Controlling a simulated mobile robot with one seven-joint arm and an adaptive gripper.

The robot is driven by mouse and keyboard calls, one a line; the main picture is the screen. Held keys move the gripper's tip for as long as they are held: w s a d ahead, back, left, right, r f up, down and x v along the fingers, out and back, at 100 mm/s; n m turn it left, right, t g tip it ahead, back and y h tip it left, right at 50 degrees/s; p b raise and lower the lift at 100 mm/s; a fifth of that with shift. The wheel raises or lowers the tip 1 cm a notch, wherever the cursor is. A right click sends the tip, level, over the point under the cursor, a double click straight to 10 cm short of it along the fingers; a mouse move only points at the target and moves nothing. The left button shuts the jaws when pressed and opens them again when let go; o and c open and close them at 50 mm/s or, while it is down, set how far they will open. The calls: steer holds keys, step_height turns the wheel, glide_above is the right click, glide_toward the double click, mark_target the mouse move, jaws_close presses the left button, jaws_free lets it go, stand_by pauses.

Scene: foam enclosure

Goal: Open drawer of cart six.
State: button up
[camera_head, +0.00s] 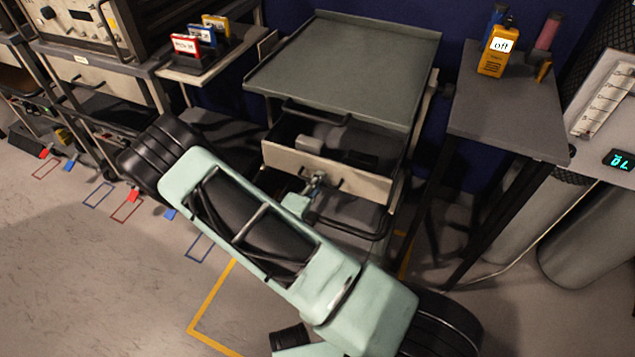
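A grey-topped cart (345,60) stands in the middle of the view against the dark blue wall. Its drawer (362,182) has a beige front and is pulled partly out, so its dark inside shows below the cart top. A small grey block and dark items lie in it. My gripper (317,182) is at the middle of the drawer front, where the handle would be. It looks small and is partly hidden by my pale green arm, so whether its fingers are closed on a handle is unclear. No number is readable on the cart.
Floor in front is clear, with yellow tape (208,310) and small colored outlines.

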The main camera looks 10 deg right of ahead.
jaws_close()
steer(key=f+p+v, duration=0.3)
steer(key=v, duration=1.6)
steer(key=shift+s+a+f, duration=0.2)
steer(key=shift+s+f, duration=0.05)
steer(key=shift+f, duration=0.1)
jaws_free()
